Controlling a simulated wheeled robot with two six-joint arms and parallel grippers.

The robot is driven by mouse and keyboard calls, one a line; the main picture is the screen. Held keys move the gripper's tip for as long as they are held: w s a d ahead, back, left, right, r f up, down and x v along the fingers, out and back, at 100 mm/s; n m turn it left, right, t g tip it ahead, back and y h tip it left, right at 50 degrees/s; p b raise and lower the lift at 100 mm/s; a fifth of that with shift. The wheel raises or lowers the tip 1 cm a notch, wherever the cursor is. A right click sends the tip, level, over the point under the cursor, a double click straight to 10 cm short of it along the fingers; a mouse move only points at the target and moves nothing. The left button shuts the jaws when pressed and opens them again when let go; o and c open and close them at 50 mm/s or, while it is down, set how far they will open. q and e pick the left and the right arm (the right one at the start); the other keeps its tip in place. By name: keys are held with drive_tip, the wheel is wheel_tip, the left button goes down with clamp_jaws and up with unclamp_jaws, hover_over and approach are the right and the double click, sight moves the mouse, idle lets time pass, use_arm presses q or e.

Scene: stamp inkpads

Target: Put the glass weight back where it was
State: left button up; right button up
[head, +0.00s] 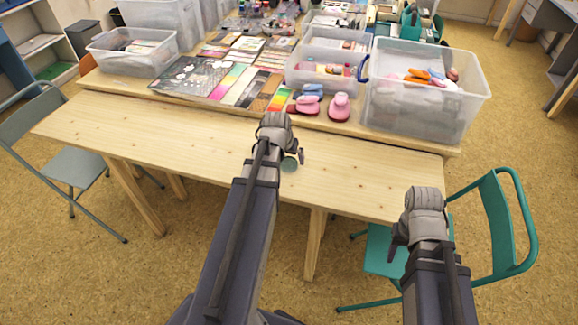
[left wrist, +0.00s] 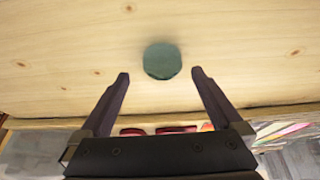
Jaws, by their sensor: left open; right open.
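The glass weight is a small round green-teal disc (head: 289,163) on the bare front wooden table, near its front edge. In the left wrist view the disc (left wrist: 162,61) lies just beyond and between the two fingertips, with a gap on both sides. My left gripper (head: 292,154) is open and empty over the table at the disc; its arm hides part of the tabletop. It also shows in the left wrist view (left wrist: 160,74). My right gripper (head: 395,250) is open and empty, off the table's front edge at the right.
The front table (head: 160,135) is otherwise clear. Behind it, a table holds colour sheets (head: 245,87), pink and blue objects (head: 338,106), and clear bins, including a large one (head: 410,115) at right. A teal chair (head: 505,220) stands at right, a grey chair (head: 70,165) at left.

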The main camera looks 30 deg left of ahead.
sight(289, 161)
use_arm(q)
drive_tip(key=b+x, duration=0.1)
drive_tip(key=x, duration=0.1)
drive_tip(key=b+x, duration=0.2)
drive_tip(key=shift+w+a+f, duration=0.15)
drive_tip(key=shift+w+a, duration=0.05)
drive_tip(key=shift+a, duration=0.05)
clamp_jaws()
wheel_tip(289, 161, up, 10)
drive_tip(key=p, duration=1)
drive_tip(key=shift+r, duration=0.25)
